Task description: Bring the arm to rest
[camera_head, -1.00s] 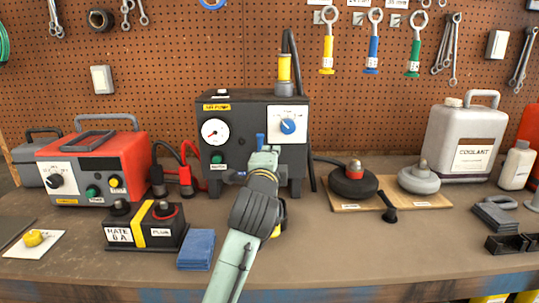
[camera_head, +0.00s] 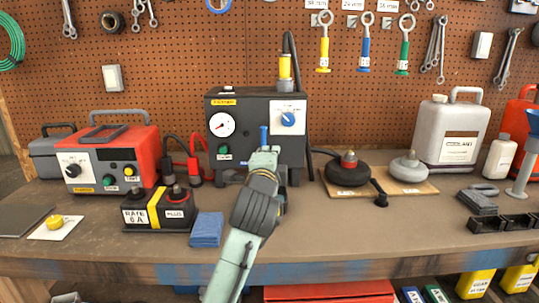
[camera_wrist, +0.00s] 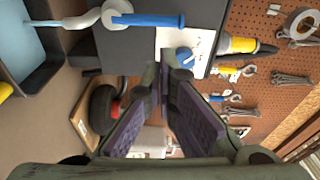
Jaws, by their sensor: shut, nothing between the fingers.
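My arm reaches up over the bench from the bottom of the head view. My gripper (camera_head: 264,157) is in front of the black air pump (camera_head: 225,105), at its lower front. In the wrist view my gripper (camera_wrist: 163,72) has its two dark fingers drawn together at the tips, with nothing between them. A blue lever (camera_head: 263,136) stands just beyond the gripper in the head view. In the wrist view the blue lever (camera_wrist: 148,20) is apart from the fingertips. The gripper and wrist hide part of the pump's lower front.
A red charger (camera_head: 112,160) and a black battery (camera_head: 155,211) stand left, with a blue cloth (camera_head: 207,230) nearer me. Right are a wooden board (camera_head: 425,188), a coolant jug (camera_head: 450,135) and black trays (camera_head: 500,223). The bench front right of my arm is clear.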

